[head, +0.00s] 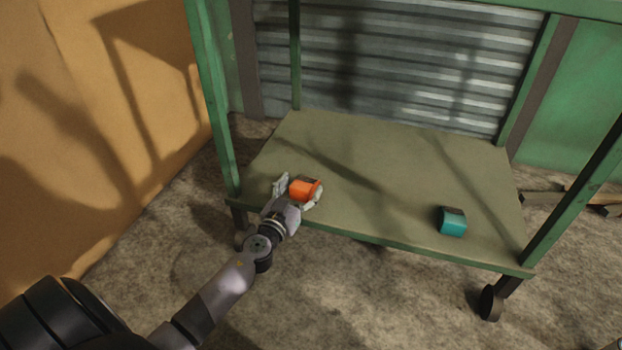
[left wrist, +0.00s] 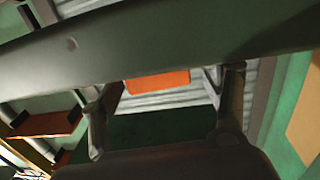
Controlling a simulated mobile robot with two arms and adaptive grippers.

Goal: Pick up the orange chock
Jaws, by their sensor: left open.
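The orange chock (head: 304,188) sits on the lower green shelf (head: 400,165) of a wheeled cart, near its front left edge. My left gripper (head: 298,192) is open at the front edge of the shelf, with one finger on each side of the chock. In the left wrist view the chock (left wrist: 157,82) shows between the two fingers (left wrist: 162,100), partly hidden by a dark green bar across the picture. I cannot tell whether the fingers touch it. My right gripper is in neither view.
A teal block (head: 452,221) sits on the shelf's front right. Green cart posts (head: 211,95) rise at the corners. A corrugated metal panel (head: 400,65) stands behind the shelf, and an orange-tan wall (head: 90,120) is at left. The middle of the shelf is clear.

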